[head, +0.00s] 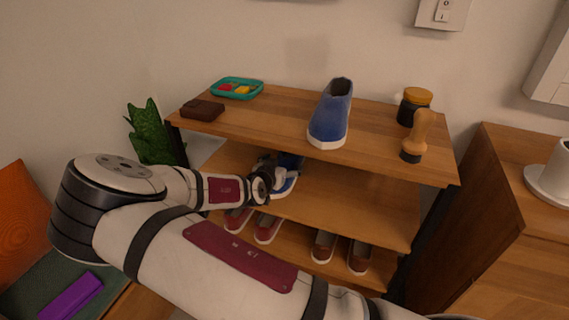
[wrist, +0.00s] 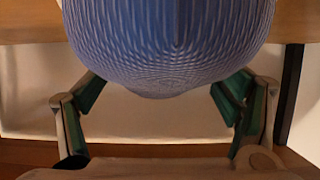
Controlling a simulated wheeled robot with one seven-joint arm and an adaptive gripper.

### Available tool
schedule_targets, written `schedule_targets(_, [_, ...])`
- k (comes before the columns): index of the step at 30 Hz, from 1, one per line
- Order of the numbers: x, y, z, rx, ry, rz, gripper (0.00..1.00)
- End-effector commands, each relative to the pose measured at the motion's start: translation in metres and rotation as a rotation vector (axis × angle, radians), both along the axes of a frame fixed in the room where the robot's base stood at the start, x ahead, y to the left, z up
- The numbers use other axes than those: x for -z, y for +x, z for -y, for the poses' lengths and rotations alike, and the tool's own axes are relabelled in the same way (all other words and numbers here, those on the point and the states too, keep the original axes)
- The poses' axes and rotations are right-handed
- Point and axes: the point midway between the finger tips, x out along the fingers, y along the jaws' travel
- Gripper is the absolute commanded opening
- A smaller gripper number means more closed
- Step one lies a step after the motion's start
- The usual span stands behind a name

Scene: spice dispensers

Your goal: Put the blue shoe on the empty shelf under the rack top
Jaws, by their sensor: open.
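One blue shoe (head: 331,112) with a white sole stands on the rack top (head: 275,115), its toe towards the front edge. A second blue shoe (head: 291,165) is at the left part of the shelf under the rack top (head: 350,200), partly hidden by my gripper (head: 264,182). In the wrist view the textured blue shoe (wrist: 165,45) fills the upper middle, close in front of my gripper (wrist: 160,92). The green-padded fingers are apart, one at each side of the shoe's lower part. I cannot tell whether they touch it.
The rack top also holds a teal tray (head: 237,88), a brown block (head: 202,110), a yellow-lidded jar (head: 413,105) and a wooden-handled brush (head: 416,138). Red shoes (head: 267,228) and brown shoes (head: 324,247) stand on the bottom shelf. The middle shelf's right part is clear.

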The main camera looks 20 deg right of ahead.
Motion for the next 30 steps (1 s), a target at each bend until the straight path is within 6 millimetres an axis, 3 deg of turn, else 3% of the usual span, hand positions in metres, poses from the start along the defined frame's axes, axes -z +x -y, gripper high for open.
schedule_targets(9, [-0.028, -0.05, -0.037, -0.004, 0.0, 0.0, 0.84])
schedule_targets(14, [-0.036, -0.066, -0.049, -0.003, -0.001, 0.0, 0.84])
schedule_targets(25, [-0.039, -0.075, -0.054, 0.001, 0.003, -0.003, 0.84])
schedule_targets(30, [-0.028, -0.086, -0.047, 0.034, 0.083, -0.097, 0.84])
